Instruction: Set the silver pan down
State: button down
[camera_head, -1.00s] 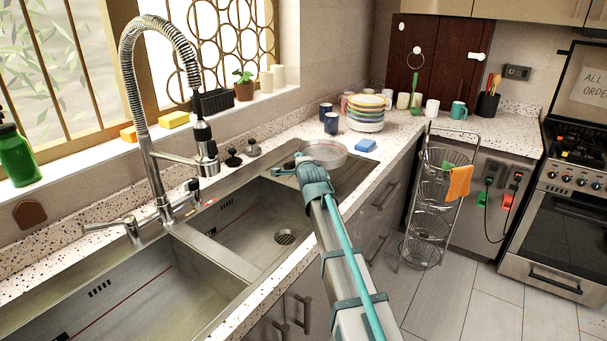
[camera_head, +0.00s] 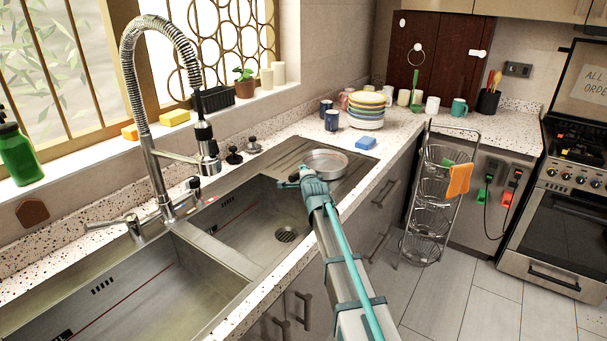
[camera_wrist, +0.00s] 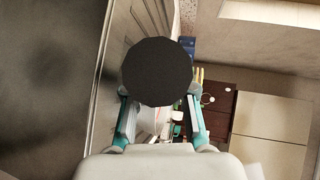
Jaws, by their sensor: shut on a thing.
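The silver pan (camera_head: 325,162) is round and shallow, and sits level at or just above the ridged drainboard right of the small sink basin. I cannot tell whether its base touches. My gripper (camera_head: 297,177) is at the pan's near left side, shut on its handle, which is mostly hidden by the gripper and arm. In the wrist view a black round shape (camera_wrist: 158,72) fills the space between my teal fingers. It looks like the handle's end, and it hides the pan.
The drainboard (camera_head: 352,172) has bare room right of the pan. A blue sponge (camera_head: 366,143), stacked plates (camera_head: 367,110) and dark blue cups (camera_head: 332,120) stand behind it. The open sink basin (camera_head: 250,225) lies to the left, with the tall faucet (camera_head: 160,160) beyond.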

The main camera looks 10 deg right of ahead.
jog(key=shift+f, duration=0.1)
jog(key=c, duration=1)
grip_release()
jog(key=shift+o, duration=0.2)
jog(key=shift+r, duration=0.2)
jog(key=b+v, duration=0.1)
jog(key=v, duration=1.1)
jog(key=shift+b, duration=0.35)
